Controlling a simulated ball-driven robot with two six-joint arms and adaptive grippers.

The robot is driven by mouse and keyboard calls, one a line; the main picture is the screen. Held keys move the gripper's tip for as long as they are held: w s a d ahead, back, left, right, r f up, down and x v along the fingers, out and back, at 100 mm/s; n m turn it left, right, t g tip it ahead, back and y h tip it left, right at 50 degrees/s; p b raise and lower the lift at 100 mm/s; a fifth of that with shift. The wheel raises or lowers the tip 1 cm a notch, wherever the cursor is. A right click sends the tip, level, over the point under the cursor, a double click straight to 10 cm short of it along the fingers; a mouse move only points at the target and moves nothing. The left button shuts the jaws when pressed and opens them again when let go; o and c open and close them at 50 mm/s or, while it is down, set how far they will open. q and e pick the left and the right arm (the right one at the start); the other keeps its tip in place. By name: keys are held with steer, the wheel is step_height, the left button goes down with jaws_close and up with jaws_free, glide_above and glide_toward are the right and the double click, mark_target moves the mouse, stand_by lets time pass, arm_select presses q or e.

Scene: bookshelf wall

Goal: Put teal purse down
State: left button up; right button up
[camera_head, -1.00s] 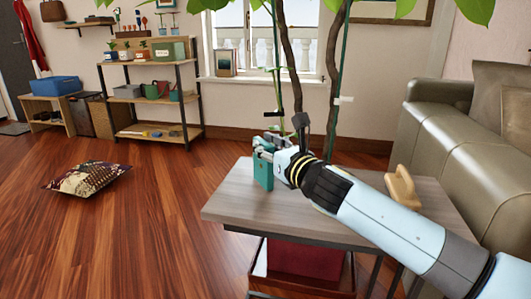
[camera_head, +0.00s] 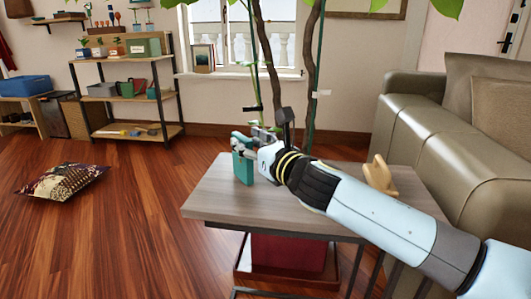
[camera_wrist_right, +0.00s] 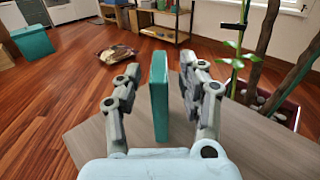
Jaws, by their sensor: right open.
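The teal purse (camera_head: 243,167) stands upright on the grey wooden side table (camera_head: 215,204), near its left back part. In the right wrist view the purse (camera_wrist_right: 159,95) shows as a thin upright slab between the two fingers. My right gripper (camera_head: 250,143) is at the purse, with its fingers around it. In the right wrist view the right gripper (camera_wrist_right: 160,85) is open, with a visible gap on each side of the purse. My left gripper is not in view.
A tan wooden object (camera_head: 380,177) stands on the table's right part. A plant's stems (camera_head: 268,70) rise behind the table. An olive sofa (camera_head: 425,130) is at the right. A patterned cushion (camera_head: 62,182) lies on the open floor at left.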

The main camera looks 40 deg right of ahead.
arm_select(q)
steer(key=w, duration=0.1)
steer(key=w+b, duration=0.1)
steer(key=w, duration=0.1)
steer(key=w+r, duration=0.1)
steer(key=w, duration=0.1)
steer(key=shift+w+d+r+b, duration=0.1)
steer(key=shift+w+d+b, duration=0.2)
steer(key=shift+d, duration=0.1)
arm_select(e)
steer(key=s, duration=1)
steer(key=shift+a, duration=0.45)
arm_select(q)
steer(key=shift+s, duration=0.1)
